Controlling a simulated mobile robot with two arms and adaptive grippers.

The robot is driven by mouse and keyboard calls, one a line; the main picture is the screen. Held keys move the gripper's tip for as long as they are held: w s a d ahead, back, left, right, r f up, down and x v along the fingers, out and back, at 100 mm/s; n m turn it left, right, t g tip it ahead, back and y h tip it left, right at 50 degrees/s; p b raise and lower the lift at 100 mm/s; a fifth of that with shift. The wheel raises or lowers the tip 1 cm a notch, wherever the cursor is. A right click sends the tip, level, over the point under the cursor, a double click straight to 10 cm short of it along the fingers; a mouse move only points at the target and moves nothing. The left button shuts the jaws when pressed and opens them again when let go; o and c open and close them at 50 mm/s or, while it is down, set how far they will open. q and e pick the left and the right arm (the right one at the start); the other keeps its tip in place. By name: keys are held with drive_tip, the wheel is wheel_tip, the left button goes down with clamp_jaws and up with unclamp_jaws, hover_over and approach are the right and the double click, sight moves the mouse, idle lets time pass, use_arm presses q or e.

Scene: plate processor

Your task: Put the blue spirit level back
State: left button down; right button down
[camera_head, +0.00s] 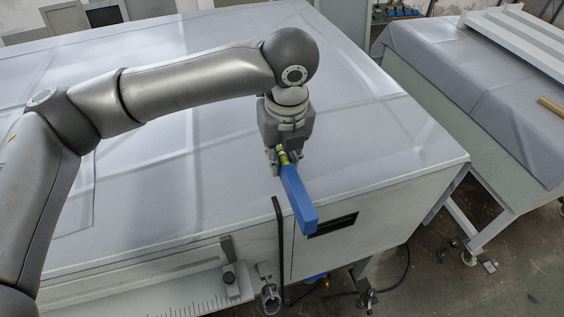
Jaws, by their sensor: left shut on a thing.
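The blue spirit level (299,203) is a long blue bar with a yellow-green part at its far end. My left gripper (283,164) points down and is shut on that far end. The level sticks out from the gripper toward the front edge of the large grey-white table (400,150). Its near end reaches past the edge in the picture, above a dark slot in the cabinet side. I cannot tell whether it touches the tabletop. My right gripper is not in view.
A black bent bar (280,245) stands upright at the table's front edge. A ruled rail (170,290) runs along the front left. A second covered table (470,80) stands at the right, with a wooden piece on it. Most of the large tabletop is clear.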

sight(285, 160)
use_arm(q)
wheel_tip(285, 160, down, 3)
drive_tip(key=shift+r+p, duration=0.1)
drive_tip(key=shift+p, duration=0.35)
drive_tip(key=c, duration=1.3)
unclamp_jaws()
drive_tip(key=shift+s, duration=0.1)
drive_tip(key=r, duration=0.4)
drive_tip(key=s+r+b, duration=0.1)
drive_tip(key=r, duration=0.7)
drive_tip(key=shift+s+d+b, duration=0.3)
drive_tip(key=shift+s+b, duration=0.05)
drive_tip(key=shift+f, duration=0.15)
